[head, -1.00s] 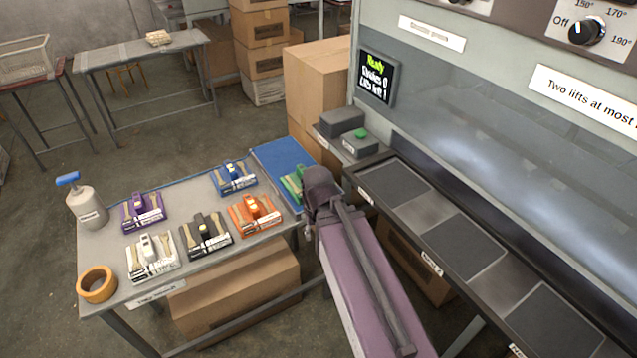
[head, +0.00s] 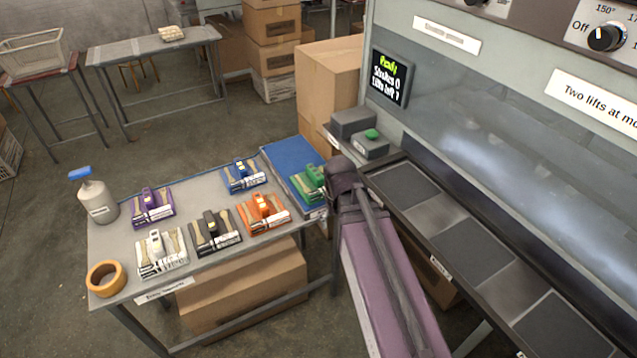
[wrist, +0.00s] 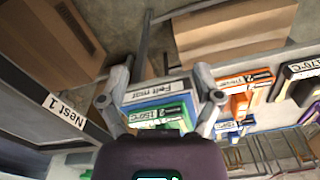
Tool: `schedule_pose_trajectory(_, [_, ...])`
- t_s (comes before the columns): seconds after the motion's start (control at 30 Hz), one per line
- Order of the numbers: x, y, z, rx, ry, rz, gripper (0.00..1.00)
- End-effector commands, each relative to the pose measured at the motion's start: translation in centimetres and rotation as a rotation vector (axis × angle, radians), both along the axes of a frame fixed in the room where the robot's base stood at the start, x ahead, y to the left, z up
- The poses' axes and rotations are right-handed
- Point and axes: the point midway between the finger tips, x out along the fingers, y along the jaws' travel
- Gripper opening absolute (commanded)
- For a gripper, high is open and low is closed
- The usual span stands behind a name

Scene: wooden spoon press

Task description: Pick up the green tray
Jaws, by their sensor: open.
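The green tray (head: 308,183) sits on the blue felt mat (head: 287,157) at the right end of the bench. In the head view my wrist hides its right side. In the wrist view the green tray (wrist: 160,113), with a 150°C label, shows between and beyond my fingers. My gripper (wrist: 161,72) is open, its two fingers spread on either side of the mat's label and the tray. I see no finger closed on the tray; whether either touches it I cannot tell. The fingers are hidden in the head view.
Close left of the mat stand blue (head: 243,176), orange (head: 264,213), black (head: 215,232), white (head: 161,253) and purple (head: 152,207) trays. The press bed (head: 475,246) and green button (head: 371,134) lie right.

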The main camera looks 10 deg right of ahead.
Motion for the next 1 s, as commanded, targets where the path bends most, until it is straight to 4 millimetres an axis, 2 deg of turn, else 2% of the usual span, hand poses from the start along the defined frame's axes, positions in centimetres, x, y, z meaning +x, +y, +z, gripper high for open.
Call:
schedule_pose_trajectory(0.03, [1.8,0.0,0.5,0.000,0.000,0.011,0.83])
schedule_pose_trajectory(0.17, [5.6,0.3,1.4,0.000,0.000,0.043,0.83])
schedule_pose_trajectory(0.6, [20.8,0.1,4.7,0.000,0.000,0.208,0.83])
schedule_pose_trajectory(0.8, [25.0,0.1,5.6,0.000,0.000,0.259,0.83])
schedule_pose_trajectory(1.0, [26.4,0.1,5.8,0.000,0.000,0.280,0.83])
